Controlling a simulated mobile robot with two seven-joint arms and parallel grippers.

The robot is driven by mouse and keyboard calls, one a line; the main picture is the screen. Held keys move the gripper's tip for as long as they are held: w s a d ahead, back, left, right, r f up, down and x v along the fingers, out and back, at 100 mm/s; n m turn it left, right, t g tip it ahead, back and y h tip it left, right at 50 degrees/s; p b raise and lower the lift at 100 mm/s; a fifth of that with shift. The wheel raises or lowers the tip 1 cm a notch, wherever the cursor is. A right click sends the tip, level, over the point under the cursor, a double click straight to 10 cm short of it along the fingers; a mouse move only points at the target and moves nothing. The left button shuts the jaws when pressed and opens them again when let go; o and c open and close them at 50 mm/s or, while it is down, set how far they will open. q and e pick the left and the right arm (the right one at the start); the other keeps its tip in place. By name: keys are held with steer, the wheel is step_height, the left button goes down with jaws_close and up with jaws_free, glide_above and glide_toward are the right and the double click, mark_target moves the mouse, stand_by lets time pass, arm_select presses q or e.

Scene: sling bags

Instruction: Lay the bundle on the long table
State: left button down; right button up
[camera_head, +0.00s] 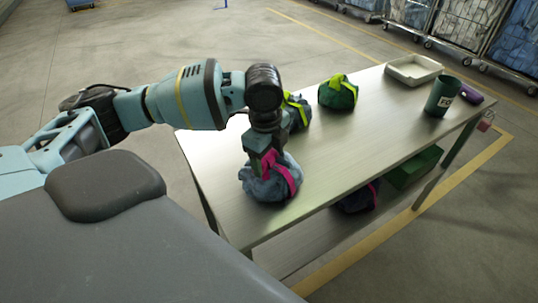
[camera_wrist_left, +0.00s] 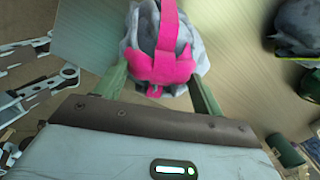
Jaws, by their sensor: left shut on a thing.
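The bundle (camera_head: 258,187) is a blue-grey cloth sack with a pink strap, at the near left end of the long metal table (camera_head: 335,150). My left gripper (camera_head: 265,155) points down from above and is shut on the bundle's top, by the pink strap. In the left wrist view the bundle (camera_wrist_left: 195,62) sits between the two green fingers of the gripper (camera_wrist_left: 160,85). I cannot tell whether its underside touches the tabletop or hangs just above it. My right gripper is not in view.
Two sacks with yellow-green straps, one green (camera_head: 338,96) and one dark (camera_head: 297,122) partly behind my arm, stand on the table. A pale tray (camera_head: 413,70), green bin (camera_head: 442,97) and purple item (camera_head: 470,94) are at its far end. The table's middle is clear.

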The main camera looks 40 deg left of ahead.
arm_select(q)
steer(key=shift+c, duration=0.9)
jaws_free()
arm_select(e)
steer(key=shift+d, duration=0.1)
arm_select(q)
steer(key=shift+r, duration=0.15)
step_height(320, 180, up, 12)
steer(key=s+p, duration=0.1)
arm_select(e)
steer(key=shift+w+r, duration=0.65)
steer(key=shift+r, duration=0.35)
arm_select(q)
steer(key=shift+d+f, duration=0.1)
steer(key=shift+f, duration=0.1)
